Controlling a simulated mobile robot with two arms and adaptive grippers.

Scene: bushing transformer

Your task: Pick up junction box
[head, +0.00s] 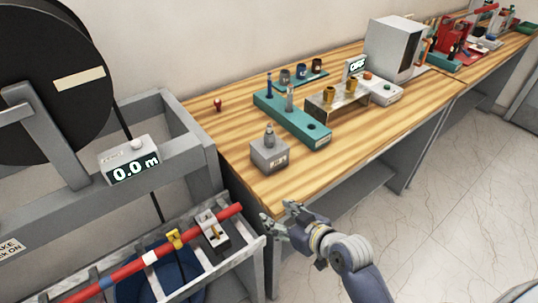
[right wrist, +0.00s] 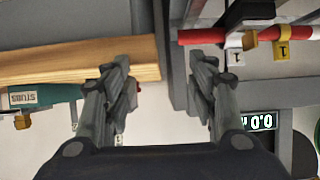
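A small grey box (head: 268,155) with a darker grey fitting on top and a pale label on its front looks like the junction box. It stands upright on the near left part of the wooden workbench (head: 370,120) in the head view. My right gripper (head: 277,218) is in front of the bench's near corner, apart from the box and nearer the camera. Its fingers are spread with nothing between them, as the right wrist view (right wrist: 163,85) also shows. I cannot make out the box in the right wrist view. My left gripper is not in view.
A teal block (head: 290,118) with posts stands behind the box. Further back are a metal stand (head: 338,105) and a grey cabinet (head: 394,48). At left are a cable reel (head: 45,50), a length display (head: 130,160) and a red cable (head: 115,272) on a rack.

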